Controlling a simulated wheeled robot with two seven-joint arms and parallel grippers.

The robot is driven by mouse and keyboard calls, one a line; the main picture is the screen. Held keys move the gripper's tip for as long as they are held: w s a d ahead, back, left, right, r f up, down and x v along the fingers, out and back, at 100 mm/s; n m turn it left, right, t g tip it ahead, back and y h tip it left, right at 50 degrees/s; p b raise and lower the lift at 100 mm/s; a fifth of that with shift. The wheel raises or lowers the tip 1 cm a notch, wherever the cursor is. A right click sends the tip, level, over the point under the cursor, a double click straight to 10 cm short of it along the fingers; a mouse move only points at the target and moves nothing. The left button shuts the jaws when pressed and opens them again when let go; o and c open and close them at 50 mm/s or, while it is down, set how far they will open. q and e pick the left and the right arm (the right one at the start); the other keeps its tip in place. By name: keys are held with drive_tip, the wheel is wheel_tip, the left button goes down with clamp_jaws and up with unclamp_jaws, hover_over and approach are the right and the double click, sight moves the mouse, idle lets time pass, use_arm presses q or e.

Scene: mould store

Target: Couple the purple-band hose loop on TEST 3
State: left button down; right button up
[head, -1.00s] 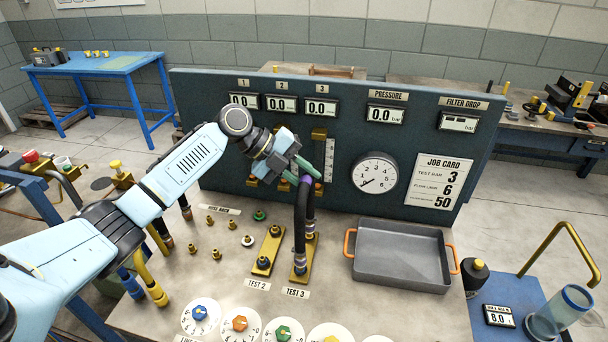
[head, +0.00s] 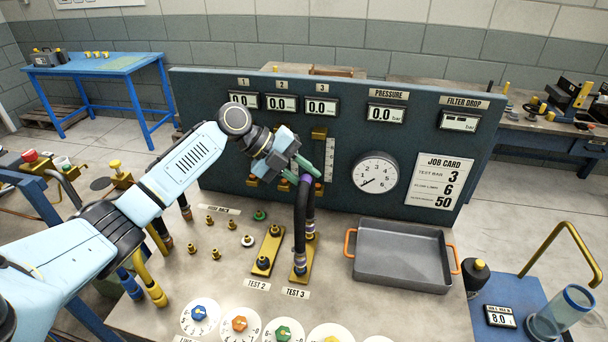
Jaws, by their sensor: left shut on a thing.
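The black hose loop (head: 300,228) with a purple band (head: 306,178) stands upright over the brass TEST 3 plate (head: 304,266). Its lower ends are at the plate's front and rear fittings; I cannot tell whether they are fully seated. My left gripper (head: 304,173) is shut on the hose loop near its top, at the purple band, with green fingers. The TEST 3 label (head: 296,293) lies in front of the plate. The right gripper is not in view.
The TEST 2 plate (head: 268,250) stands just left with bare fittings. Several small brass fittings (head: 215,254) are on the bench farther left. A grey tray (head: 400,278) with orange handles is to the right. The gauge panel (head: 350,140) rises close behind.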

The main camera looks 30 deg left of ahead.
use_arm(q)
drive_tip(key=shift+f+b, duration=0.15)
drive_tip(key=shift+b, duration=0.3)
idle(0.5)
drive_tip(key=shift+f+b, duration=1.25)
drive_tip(key=shift+b, duration=0.1)
idle(0.9)
drive_tip(key=shift+b, duration=0.35)
idle(0.4)
drive_tip(key=c, duration=1.1)
unclamp_jaws()
drive_tip(key=shift+f, duration=0.1)
drive_tip(key=b+v, duration=0.1)
drive_tip(key=v, duration=1.2)
drive_tip(key=shift+r, duration=0.25)
